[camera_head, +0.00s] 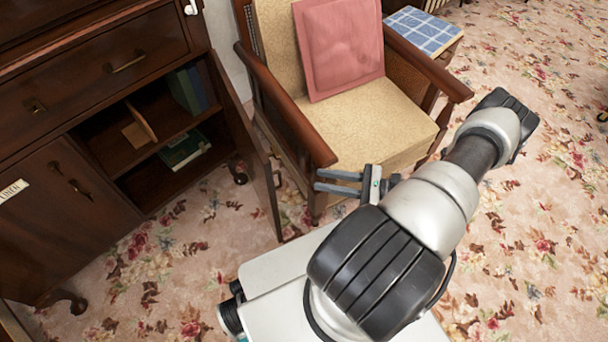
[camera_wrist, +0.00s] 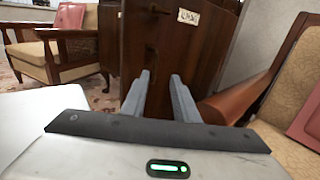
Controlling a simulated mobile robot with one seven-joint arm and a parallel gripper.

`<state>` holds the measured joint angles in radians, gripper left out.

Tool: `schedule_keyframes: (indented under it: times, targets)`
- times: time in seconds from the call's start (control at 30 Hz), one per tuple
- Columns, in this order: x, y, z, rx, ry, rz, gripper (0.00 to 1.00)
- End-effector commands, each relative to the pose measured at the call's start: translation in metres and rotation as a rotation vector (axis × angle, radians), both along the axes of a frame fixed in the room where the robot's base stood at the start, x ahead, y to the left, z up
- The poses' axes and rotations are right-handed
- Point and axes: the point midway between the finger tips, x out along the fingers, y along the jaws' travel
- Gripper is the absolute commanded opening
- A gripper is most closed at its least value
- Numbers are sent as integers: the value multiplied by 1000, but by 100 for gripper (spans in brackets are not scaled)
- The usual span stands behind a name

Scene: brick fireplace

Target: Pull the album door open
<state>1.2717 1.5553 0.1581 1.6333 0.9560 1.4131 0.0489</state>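The album door (camera_head: 250,150) is a dark wood panel at the right end of the dark cabinet (camera_head: 150,60). It stands swung out from the cabinet, seen nearly edge-on in the head view, and the compartment behind it shows. In the wrist view the door (camera_wrist: 165,60) faces me, with a small white label (camera_wrist: 188,16) and a dark handle (camera_wrist: 153,10) near the top. My gripper (camera_head: 317,181) is right of the door, fingers pointing left, apart from it by a gap. In the wrist view my gripper (camera_wrist: 162,75) is open, with nothing between the fingers.
A wooden armchair (camera_head: 360,135) with a pink cushion (camera_head: 340,45) stands just behind the door and my gripper. The linen door (camera_head: 60,205) at left is shut. Books (camera_head: 185,90) stand in the compartment. Flowered carpet (camera_head: 170,250) is clear in front of the cabinet.

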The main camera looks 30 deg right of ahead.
Motion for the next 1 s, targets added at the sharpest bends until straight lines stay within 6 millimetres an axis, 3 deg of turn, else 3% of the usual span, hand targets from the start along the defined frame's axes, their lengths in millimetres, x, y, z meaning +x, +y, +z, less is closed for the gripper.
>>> schedule_keyframes:
  times: [0.23,0.6,0.77,1.0]
  targets:
    - [-21,-29,0,-1,-1,-1,27]
    - [-26,-34,0,1,-1,0,27]
    - [-25,-34,0,1,-1,-1,2]
    - [-20,-30,14,-58,-4,83,0]
